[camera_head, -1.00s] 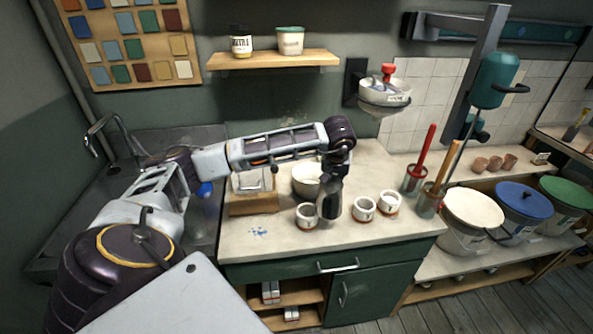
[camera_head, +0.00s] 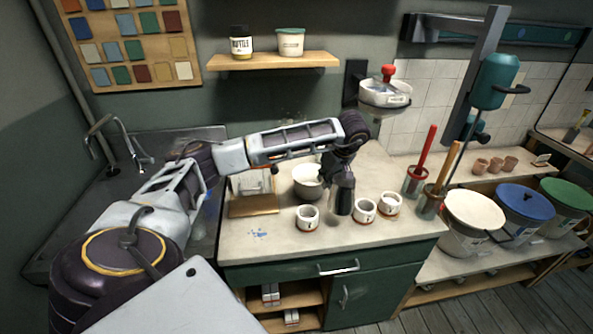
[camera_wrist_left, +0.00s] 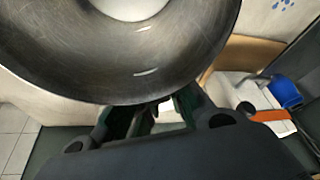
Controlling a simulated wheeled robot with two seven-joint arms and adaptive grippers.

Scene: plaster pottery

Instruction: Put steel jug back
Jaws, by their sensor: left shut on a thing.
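The steel jug (camera_head: 342,201) is a dark metal vessel over the worktop, between the left and middle small white cups. In the left wrist view its wide round mouth (camera_wrist_left: 75,62) fills the upper part, with a pale round patch inside. My left gripper (camera_head: 338,175) is shut on the jug, and its fingers (camera_wrist_left: 152,112) meet the jug's near side in the wrist view. I cannot tell whether the jug's base touches the worktop. My right gripper is not in view.
Small white cups stand left (camera_head: 308,218) and right (camera_head: 364,211) of the jug, with another cup (camera_head: 389,204) further right. A white bowl (camera_head: 305,186) is behind. A wooden-based stand (camera_head: 254,207) is at left. Tool pots (camera_head: 429,203) stand at the right edge. The front worktop (camera_head: 300,243) is clear.

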